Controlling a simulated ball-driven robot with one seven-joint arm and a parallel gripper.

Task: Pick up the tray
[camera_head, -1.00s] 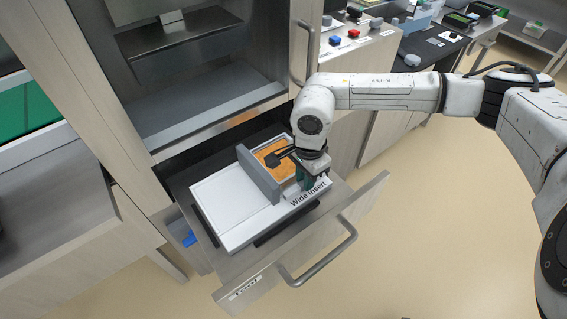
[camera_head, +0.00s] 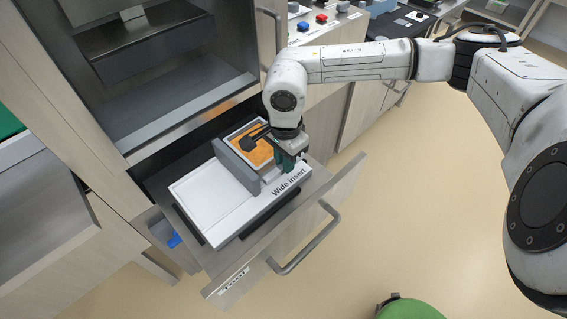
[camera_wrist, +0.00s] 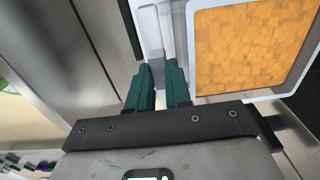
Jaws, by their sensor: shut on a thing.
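The tray (camera_head: 269,175) is pale-rimmed with orange contents. It sits in the open drawer beside a grey upright divider (camera_head: 234,167), on the white insert (camera_head: 215,205) labelled "Wide insert". In the wrist view the tray's rim (camera_wrist: 191,50) lies just right of my fingers. My gripper (camera_head: 290,160) is low at the tray's front side, pointing down. In the wrist view its green fingers (camera_wrist: 158,88) are closed around a narrow grey upright piece (camera_wrist: 156,72). I cannot tell whether this piece belongs to the tray or to the insert. My gripper hides part of the tray.
The drawer front (camera_head: 285,235) with its bar handle (camera_head: 305,252) stands pulled out toward me. A steel-lined cabinet bay (camera_head: 180,105) opens behind. A side counter (camera_head: 325,25) holds red and blue buttons.

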